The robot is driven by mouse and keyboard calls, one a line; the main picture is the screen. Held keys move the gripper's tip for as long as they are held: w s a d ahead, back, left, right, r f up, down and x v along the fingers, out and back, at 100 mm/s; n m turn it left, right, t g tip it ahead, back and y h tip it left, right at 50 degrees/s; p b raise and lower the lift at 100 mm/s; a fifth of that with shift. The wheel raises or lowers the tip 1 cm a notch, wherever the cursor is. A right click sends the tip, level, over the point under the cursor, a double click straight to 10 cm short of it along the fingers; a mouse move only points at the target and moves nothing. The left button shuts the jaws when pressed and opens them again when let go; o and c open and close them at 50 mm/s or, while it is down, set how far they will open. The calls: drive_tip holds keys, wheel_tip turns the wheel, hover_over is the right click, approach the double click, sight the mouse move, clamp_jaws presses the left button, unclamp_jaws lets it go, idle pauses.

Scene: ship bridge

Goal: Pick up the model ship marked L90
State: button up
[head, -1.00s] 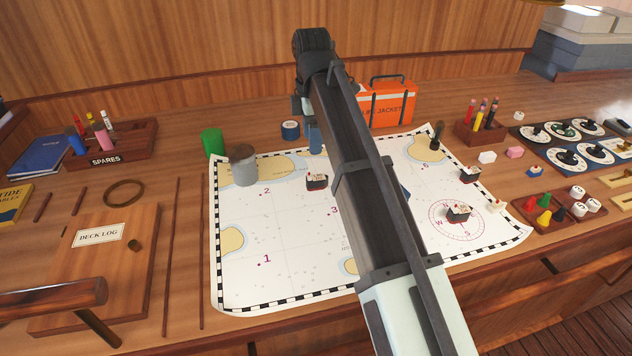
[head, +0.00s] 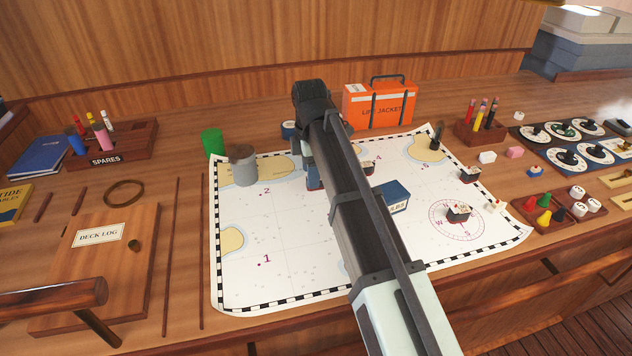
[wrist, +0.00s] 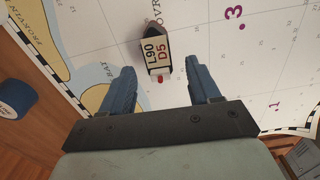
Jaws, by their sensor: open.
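My gripper (wrist: 162,80) is open and empty, with one blue finger on each side of the ship's near end.
Other model ships stand on the chart (head: 240,285): one beside my arm (head: 368,167), one on the compass rose (head: 459,213), one at the right edge (head: 470,174). A blue box (head: 396,197), a grey cylinder (head: 243,165) and an orange case (head: 380,104) are near.

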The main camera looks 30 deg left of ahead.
wheel_tip(320, 180, down, 3)
drive_tip(key=shift+r, duration=0.2)
drive_tip(key=c, duration=1)
drive_tip(key=shift+c, duration=0.2)
